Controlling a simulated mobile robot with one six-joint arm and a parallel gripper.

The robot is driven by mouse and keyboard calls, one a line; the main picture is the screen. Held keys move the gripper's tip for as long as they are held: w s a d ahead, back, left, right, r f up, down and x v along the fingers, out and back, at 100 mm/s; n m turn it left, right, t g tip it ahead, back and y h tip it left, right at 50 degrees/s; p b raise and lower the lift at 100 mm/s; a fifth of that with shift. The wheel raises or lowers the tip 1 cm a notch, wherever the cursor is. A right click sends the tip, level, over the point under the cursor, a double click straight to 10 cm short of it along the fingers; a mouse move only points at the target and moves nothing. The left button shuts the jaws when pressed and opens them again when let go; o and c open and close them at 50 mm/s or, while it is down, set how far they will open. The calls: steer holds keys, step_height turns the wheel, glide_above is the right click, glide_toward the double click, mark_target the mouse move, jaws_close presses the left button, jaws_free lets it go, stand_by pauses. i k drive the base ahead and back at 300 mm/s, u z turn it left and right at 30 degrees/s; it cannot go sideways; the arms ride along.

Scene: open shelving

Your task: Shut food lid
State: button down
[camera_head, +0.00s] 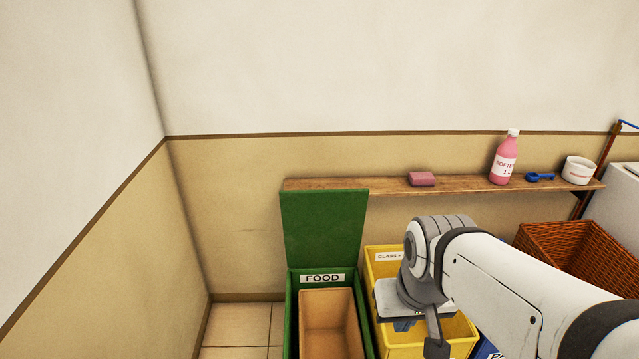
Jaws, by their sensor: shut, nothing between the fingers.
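The green food bin (291,318) stands at the lower middle, labelled FOOD (322,278) at its back. Its green lid (323,230) is up, standing nearly upright behind the opening, in front of the shelf. A tan inner container (327,298) shows inside the open bin. My gripper (436,346) is at the lower right of the bin, over the yellow bin and apart from the lid. It is shut and empty. My arm hides part of the yellow bin.
A yellow bin (381,263) labelled GLASS stands right beside the food bin. A wooden shelf (385,186) above holds a pink block (422,179), a pink bottle (503,160), a blue scoop (539,177) and a white tub (578,170). A wicker basket (570,246) is at right. Left floor is clear.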

mark_target(322, 229)
steer(key=k, duration=0.95)
steer(key=u, duration=0.65)
steer(key=i, duration=0.85)
steer(key=z, duration=0.65)
steer(key=i, duration=1)
